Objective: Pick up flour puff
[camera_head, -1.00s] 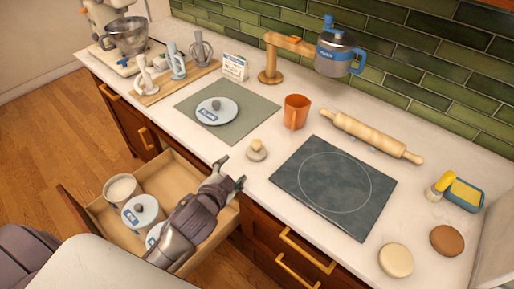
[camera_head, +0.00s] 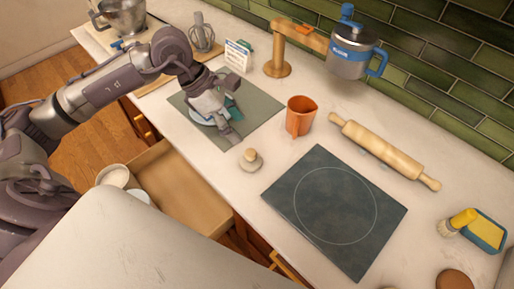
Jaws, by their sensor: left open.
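A small beige knobbed pad (camera_head: 250,160), which looks like the flour puff, rests on the white counter, between the grey-green mat and the dark square board. My left gripper (camera_head: 235,126) is open and hangs over the mat, up and left of the puff and apart from it. It partly hides the white lid (camera_head: 203,119) on the mat; I cannot tell whether it touches the lid. My right gripper is not in view.
An orange cup (camera_head: 300,116) stands right of the puff, with a rolling pin (camera_head: 385,152) beyond. The dark board (camera_head: 335,210) lies in front. The mat (camera_head: 262,111) is behind. An open drawer (camera_head: 185,190) juts out below the counter.

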